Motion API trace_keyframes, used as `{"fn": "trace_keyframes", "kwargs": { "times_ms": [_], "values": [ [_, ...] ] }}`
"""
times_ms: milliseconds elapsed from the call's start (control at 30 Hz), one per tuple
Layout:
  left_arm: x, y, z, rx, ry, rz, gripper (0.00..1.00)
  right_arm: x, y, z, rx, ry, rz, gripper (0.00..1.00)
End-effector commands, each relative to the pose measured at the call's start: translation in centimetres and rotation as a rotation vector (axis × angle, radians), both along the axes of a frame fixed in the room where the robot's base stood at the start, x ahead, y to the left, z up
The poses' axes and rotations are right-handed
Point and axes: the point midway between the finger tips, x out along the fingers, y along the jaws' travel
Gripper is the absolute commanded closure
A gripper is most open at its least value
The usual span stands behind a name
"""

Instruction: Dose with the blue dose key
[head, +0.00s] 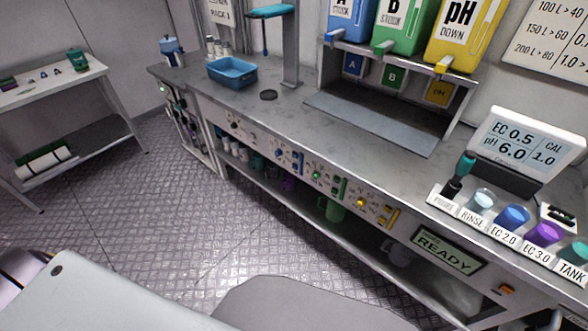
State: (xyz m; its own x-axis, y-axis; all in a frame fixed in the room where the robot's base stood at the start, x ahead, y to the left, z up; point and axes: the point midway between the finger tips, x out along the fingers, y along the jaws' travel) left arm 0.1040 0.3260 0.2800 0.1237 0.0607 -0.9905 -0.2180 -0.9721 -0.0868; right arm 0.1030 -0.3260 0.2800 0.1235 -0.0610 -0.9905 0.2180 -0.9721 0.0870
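A row of small coloured controls runs along the front panel of the bench (220,104). A blue control group (290,158) is left of a green group (322,177) and a yellow group (362,203). The blue dose key is too small here to tell its exact shape or position. A front display (447,249) reads READY. Neither of my grippers is in view.
A blue tray (232,72) sits on the bench's left part. A meter (521,143) reads EC 0.5 and pH 6.0, behind several labelled cups (512,216). A white side table (60,85) stands at left. The patterned floor (170,205) between is clear.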

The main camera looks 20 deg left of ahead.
Motion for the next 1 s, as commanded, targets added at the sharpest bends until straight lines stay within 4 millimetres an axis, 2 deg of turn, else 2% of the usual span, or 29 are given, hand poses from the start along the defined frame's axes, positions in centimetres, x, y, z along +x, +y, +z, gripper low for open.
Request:
{"fn": "trace_keyframes", "kwargs": {
  "times_ms": [33, 167, 1000],
  "values": [
    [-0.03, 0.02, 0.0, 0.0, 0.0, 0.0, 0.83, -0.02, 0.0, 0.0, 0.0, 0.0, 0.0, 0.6],
    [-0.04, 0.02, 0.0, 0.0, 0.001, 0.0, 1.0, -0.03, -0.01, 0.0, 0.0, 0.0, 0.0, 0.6],
    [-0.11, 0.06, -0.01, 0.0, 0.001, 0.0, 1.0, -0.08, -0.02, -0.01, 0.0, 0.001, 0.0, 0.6]
  ]
}}
